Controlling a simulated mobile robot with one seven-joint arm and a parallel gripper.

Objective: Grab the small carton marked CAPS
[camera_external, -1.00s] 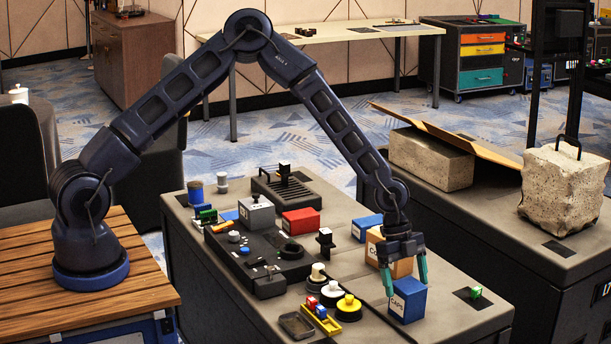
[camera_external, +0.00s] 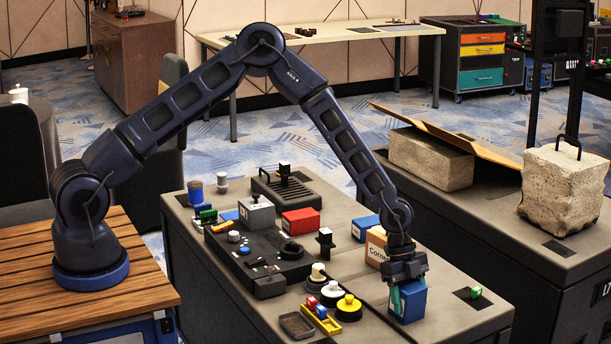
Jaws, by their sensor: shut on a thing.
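The small blue carton marked CAPS (camera_external: 412,305) stands near the front right of the grey workbench. My gripper (camera_external: 407,291) is down at it, with its teal fingers against the carton's sides. The gripper is shut on the carton. One finger shows across the left part of the carton's face and hides some of its label. The far finger is mostly hidden. The carton looks upright and at bench level; I cannot tell whether it touches the bench.
A tan carton (camera_external: 376,248) stands just behind the blue one, and another blue box (camera_external: 366,228) is behind that. Yellow and white round parts (camera_external: 348,307) and a yellow tray (camera_external: 322,320) lie to the left. A small green piece (camera_external: 476,292) is to the right.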

